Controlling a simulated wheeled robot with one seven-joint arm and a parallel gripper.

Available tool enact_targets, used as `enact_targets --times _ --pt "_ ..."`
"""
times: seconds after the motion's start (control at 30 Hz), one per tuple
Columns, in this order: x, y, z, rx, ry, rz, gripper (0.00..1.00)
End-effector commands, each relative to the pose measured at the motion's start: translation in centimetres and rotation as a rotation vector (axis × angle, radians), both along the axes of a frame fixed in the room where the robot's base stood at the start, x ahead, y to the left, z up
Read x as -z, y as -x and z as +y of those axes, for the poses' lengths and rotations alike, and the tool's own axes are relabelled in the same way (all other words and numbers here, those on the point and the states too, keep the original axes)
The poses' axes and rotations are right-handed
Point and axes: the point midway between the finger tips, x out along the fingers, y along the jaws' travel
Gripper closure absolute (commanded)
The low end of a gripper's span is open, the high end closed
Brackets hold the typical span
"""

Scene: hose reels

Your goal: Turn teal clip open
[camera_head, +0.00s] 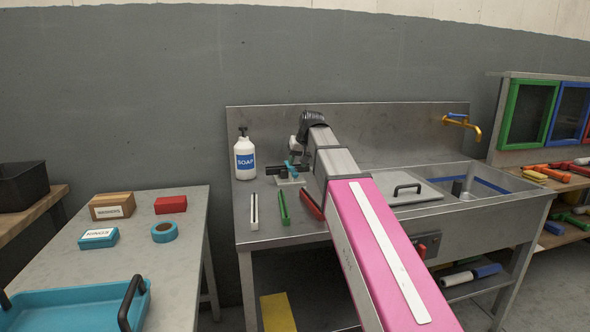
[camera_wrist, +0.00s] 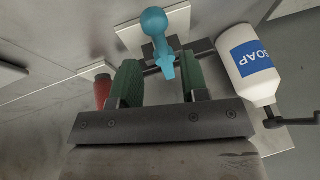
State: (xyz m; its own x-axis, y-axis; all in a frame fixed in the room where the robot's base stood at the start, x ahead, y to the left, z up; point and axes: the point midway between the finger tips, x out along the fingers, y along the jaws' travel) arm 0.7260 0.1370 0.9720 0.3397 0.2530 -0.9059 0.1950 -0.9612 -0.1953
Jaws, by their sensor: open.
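The teal clip (camera_wrist: 156,38) has a rounded knob and a narrower stem, and sits on a pale square plate (camera_wrist: 160,22). In the head view the teal clip (camera_head: 292,170) is small and partly hidden by my wrist at the back of the metal counter. My gripper (camera_wrist: 159,64) is open, with a green-padded finger on each side of the clip's narrow end. I cannot tell whether either finger touches it. In the head view my gripper (camera_head: 279,170) is dark and hard to make out beside the clip.
A white soap bottle (camera_head: 245,158) stands left of the clip; it is close to my right finger in the wrist view (camera_wrist: 246,65).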

Motion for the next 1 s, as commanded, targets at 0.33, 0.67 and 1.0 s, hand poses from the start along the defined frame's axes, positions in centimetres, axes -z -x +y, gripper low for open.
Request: enact_targets --times 0.33,0.67,1.0 --pt "3.2 -1.2 0.9 0.0 0.0 0.002 0.59" --pt "3.4 -1.3 1.0 0.0 0.0 0.0 0.59" --pt "3.4 -1.3 0.9 0.0 0.0 0.001 1.0"
